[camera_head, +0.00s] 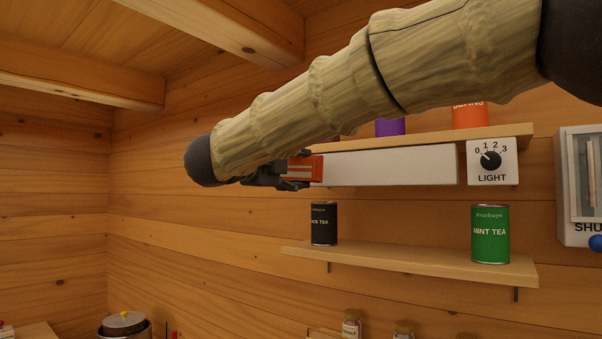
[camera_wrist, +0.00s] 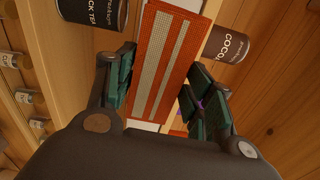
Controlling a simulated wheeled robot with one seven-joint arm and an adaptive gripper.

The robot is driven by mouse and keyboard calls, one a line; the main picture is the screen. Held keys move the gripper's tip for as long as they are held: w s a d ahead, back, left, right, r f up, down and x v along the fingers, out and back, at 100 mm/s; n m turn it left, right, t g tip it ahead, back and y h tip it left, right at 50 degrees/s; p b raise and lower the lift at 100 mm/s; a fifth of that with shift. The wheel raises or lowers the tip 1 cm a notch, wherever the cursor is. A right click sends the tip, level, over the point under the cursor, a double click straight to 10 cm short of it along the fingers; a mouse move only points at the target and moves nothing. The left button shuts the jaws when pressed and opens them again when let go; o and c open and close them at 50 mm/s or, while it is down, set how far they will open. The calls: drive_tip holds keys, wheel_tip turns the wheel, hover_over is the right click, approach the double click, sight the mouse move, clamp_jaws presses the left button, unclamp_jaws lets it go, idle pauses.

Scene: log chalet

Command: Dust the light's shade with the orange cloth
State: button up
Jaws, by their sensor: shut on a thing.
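The orange cloth (camera_head: 305,168) with pale stripes is held in my gripper (camera_head: 290,170), which is shut on it. The wrist view shows the cloth (camera_wrist: 165,60) spread flat between the two fingers of my gripper (camera_wrist: 160,78). The light's shade (camera_head: 395,167) is a long white box under the upper shelf. The cloth overlaps the shade's left end in the head view. In the wrist view, white parts of the shade (camera_wrist: 185,4) show beyond the cloth. Whether the cloth touches the shade is hard to tell.
A LIGHT dial (camera_head: 490,160) sits right of the shade. The upper shelf (camera_head: 500,133) holds purple and orange tins, partly hidden by my arm. The lower shelf (camera_head: 420,262) holds a black tea tin (camera_head: 323,224) and a green mint tea tin (camera_head: 490,235). A cocoa tin (camera_wrist: 228,44) is near my gripper.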

drive_tip(key=shift+w, duration=0.1)
drive_tip(key=shift+b+v, duration=0.4)
drive_tip(key=shift+v, duration=1.1)
